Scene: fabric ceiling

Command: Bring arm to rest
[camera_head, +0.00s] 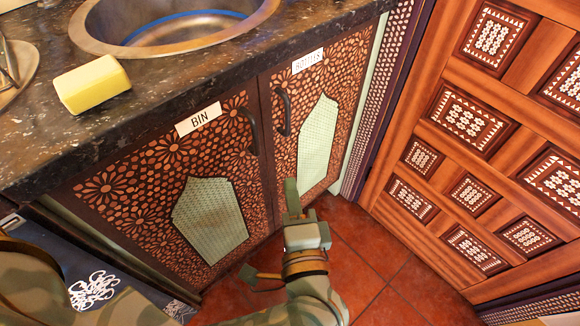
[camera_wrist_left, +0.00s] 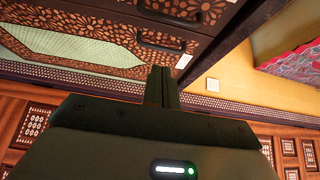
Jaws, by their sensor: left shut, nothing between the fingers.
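My left gripper (camera_head: 292,196) is camouflage-coloured and points away from me in the head view, low in front of the cabinet doors. Its fingers are shut with nothing between them. In the left wrist view the shut fingers (camera_wrist_left: 161,86) stand together in the middle, in front of the patterned cabinet. In the head view the fingertips overlap the lower part of the door labelled BOTTLES (camera_head: 335,115); I cannot tell whether they touch it. The door labelled BIN (camera_head: 155,190) is to the left. Both doors look closed. My right gripper is not in view.
A dark stone counter (camera_head: 170,90) runs above the doors, with a yellow block (camera_head: 92,84) and a round sink (camera_head: 175,25). Dark handles (camera_head: 284,112) stick out from the doors. A carved wooden panel (camera_head: 480,140) stands at right. Red floor tiles (camera_head: 365,250) look clear.

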